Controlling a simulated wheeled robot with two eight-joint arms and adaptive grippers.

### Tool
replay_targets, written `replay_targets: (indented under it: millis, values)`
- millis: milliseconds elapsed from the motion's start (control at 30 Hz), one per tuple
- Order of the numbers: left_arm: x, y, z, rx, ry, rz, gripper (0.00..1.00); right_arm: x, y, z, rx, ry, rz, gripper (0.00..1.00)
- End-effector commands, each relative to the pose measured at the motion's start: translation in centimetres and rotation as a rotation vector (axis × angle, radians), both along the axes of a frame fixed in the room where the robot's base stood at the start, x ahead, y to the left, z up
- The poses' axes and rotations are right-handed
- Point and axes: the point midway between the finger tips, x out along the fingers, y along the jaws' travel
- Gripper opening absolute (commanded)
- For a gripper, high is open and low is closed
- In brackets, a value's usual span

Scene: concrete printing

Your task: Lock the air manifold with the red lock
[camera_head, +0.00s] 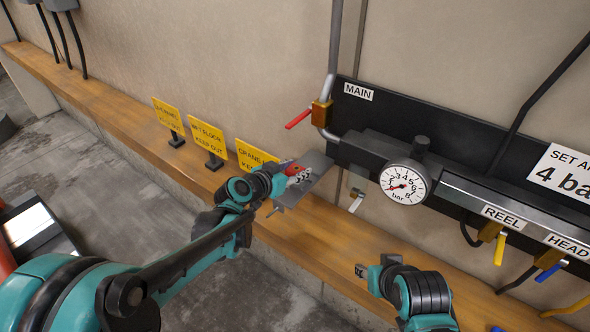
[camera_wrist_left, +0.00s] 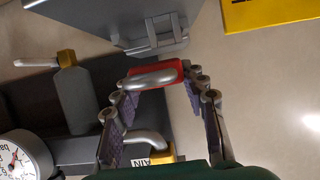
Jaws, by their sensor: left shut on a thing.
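The air manifold (camera_head: 375,150) is a dark bar on a black wall panel, with a MAIN label and a round gauge (camera_head: 403,184). The MAIN valve has a red lever (camera_head: 298,119) pointing down-left. My left gripper (camera_head: 288,178) is beside a grey plate (camera_head: 317,166) at the manifold's left end. In the left wrist view, its fingers (camera_wrist_left: 162,78) are shut on the red lock (camera_wrist_left: 169,69), whose silver shackle (camera_wrist_left: 152,79) shows. A grey block (camera_wrist_left: 150,30) is close beyond the lock; contact is unclear. My right gripper (camera_head: 362,271) is low centre; its opening is unclear.
A wooden ledge (camera_head: 110,97) runs along the wall. Yellow signs (camera_head: 207,138) stand on it left of my left gripper. A silver bent handle (camera_head: 357,201) hangs below the manifold. REEL and HEAD valves with yellow (camera_head: 499,250) and blue levers (camera_head: 549,272) are at right.

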Motion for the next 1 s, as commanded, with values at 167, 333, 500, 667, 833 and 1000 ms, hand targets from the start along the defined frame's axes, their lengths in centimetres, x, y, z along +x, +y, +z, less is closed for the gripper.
replay_targets:
  millis: [167,333,500,667,833,1000]
  values:
    - [0.0,0.0,0.0,0.0,0.0,0.0,0.07,0.0,0.0,0.0,0.0,0.0,0.0,0.4]
    - [0.0,0.0,-0.1,0.0,0.0,0.0,0.07,0.0,0.0,-0.1,0.0,0.0,0.0,0.4]
    - [0.0,0.0,-0.6,0.0,0.0,0.0,0.07,0.0,0.0,-0.5,0.0,0.0,0.0,0.4]
    - [0.0,0.0,-1.1,0.0,0.0,0.0,0.07,0.0,0.0,-1.0,0.0,0.0,0.0,0.4]
    - [0.0,0.0,-1.6,0.0,0.0,0.0,0.07,0.0,0.0,-1.4,0.0,0.0,0.0,0.4]
    - [0.0,0.0,-2.1,0.0,0.0,0.0,0.07,0.0,0.0,-1.9,0.0,0.0,0.0,0.4]
